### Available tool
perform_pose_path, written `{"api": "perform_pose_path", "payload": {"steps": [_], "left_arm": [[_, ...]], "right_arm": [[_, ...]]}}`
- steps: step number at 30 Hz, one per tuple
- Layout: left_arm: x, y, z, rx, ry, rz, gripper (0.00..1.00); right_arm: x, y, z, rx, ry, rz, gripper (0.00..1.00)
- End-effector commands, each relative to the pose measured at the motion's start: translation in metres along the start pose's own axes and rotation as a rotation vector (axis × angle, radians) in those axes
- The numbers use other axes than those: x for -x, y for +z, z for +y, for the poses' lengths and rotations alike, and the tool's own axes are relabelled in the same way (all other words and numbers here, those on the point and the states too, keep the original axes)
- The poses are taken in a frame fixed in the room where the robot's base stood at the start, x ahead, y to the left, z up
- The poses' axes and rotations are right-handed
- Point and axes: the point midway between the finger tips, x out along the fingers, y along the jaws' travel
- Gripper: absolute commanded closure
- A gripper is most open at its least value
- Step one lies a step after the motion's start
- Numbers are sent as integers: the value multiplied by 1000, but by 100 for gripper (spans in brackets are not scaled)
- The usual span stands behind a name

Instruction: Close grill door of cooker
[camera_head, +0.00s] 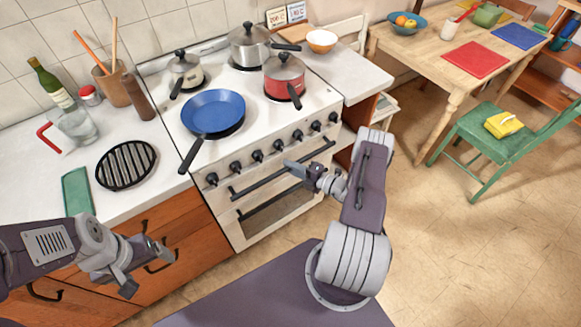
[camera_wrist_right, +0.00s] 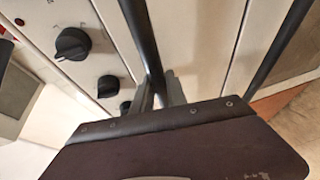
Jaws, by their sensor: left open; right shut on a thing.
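The white cooker (camera_head: 222,209) stands against the counter, with a row of black knobs along its front. Below the knobs is the grill door (camera_head: 247,199), with a long black handle (camera_head: 262,181). The door looks about flush with the front; any small gap cannot be told. My right gripper (camera_head: 290,167) is at this handle. In the right wrist view, the dark handle bar (camera_wrist_right: 143,45) runs down between the fingers (camera_wrist_right: 160,92), which are shut on it. My left gripper (camera_head: 148,266) is open and empty, in front of the wooden cupboards, away from the cooker.
A blue frying pan (camera_head: 213,111), a red pot (camera_head: 284,75) and other pots stand on the hob. The oven door's window (camera_head: 272,212) is below the grill door. A green chair (camera_head: 490,135) and table (camera_head: 440,60) are at right; floor between is clear.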

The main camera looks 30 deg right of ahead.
Motion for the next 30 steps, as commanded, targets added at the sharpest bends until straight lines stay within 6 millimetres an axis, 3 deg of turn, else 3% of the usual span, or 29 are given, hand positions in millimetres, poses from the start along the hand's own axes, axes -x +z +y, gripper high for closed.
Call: {"api": "perform_pose_path", "payload": {"steps": [20, 30], "left_arm": [[-1, 0, 0, 0, 0, 0, 18], [-7, 1, 0, 0, 0, 0, 18]], "right_arm": [[0, 0, -1, -1, -2, -2, 100], [-13, 6, 7, 1, -1, -2, 100]]}}
